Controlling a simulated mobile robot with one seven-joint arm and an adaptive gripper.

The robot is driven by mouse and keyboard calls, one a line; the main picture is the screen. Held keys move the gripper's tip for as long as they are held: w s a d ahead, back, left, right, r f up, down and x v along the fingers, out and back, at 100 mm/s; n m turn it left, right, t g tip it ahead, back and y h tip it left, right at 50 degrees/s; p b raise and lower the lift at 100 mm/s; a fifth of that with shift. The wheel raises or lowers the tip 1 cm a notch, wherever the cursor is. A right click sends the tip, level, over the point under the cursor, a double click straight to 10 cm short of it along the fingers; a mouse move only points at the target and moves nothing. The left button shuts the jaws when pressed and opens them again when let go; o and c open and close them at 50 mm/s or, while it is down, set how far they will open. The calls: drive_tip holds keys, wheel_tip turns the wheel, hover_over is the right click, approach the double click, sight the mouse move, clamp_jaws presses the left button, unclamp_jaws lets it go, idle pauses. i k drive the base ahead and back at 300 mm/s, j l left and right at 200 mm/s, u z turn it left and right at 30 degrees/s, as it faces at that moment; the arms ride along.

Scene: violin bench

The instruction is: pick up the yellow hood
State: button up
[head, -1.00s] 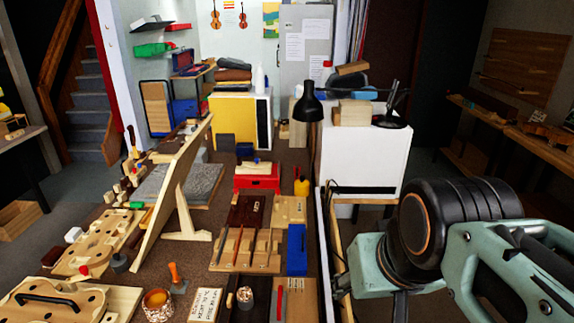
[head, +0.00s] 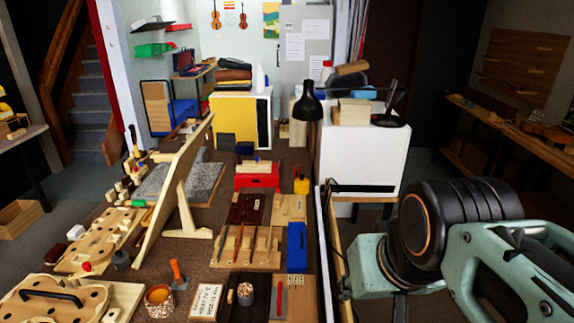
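I cannot pick out a yellow hood with certainty. The large yellow thing in the head view is the yellow front of a boxy white-sided cabinet (head: 233,118) at the back of the bench. A stack of folded or flat dark items (head: 233,74) with a thin yellowish layer lies on top of it. A small yellow thing (head: 5,108) also shows at the far left edge, cut off by the frame. My arm, mint green and black, fills the lower right, beside the bench. My gripper fingers are not visible, and nothing held is visible.
A tilted wooden board (head: 176,195) stands on the left of the bench. A red box (head: 257,181), a blue box (head: 296,247) and several tools crowd the middle and front. A black lamp (head: 308,106) rises at the bench's right edge, before a white cabinet (head: 362,160).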

sight(301, 184)
drive_tip(key=k, duration=0.7)
drive_tip(key=k+u, duration=0.3)
drive_tip(key=k+j+u, duration=0.1)
drive_tip(key=u, duration=0.15)
drive_tip(key=l+u, duration=0.1)
drive_tip(key=u, duration=2.4)
drive_tip(key=k+l, duration=0.1)
drive_tip(key=l, duration=0.35)
drive_tip(key=k+l, duration=0.15)
drive_tip(key=l, duration=0.25)
drive_tip(key=k+l, duration=0.1)
drive_tip(key=l, duration=0.35)
drive_tip(key=k+l, duration=0.1)
drive_tip(key=l, duration=0.3)
drive_tip(key=k+l, duration=0.15)
drive_tip(key=l, duration=0.3)
drive_tip(key=k+l, duration=0.1)
drive_tip(key=l, duration=0.35)
drive_tip(key=k+l, duration=0.1)
drive_tip(key=l, duration=0.3)
